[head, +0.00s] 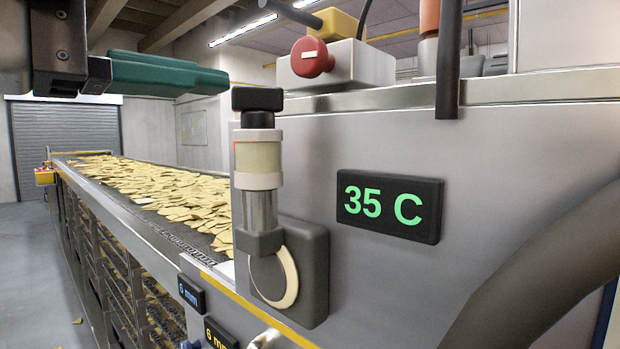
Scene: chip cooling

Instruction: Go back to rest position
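My gripper (190,76) is at the upper left, with a dark body and green fingers pointing right. The fingers overlap in this view, so the gap between them cannot be judged. No object shows at the fingertips. In the picture, they end to the left of a black knob (257,99) on top of an upright cylinder fitting (259,160); the distance in depth is unclear.
A grey machine panel (380,280) fills the right side, with a display reading 35 C (389,207). A red push button (312,57) sits on top. A conveyor (112,205) with many chips runs away at left.

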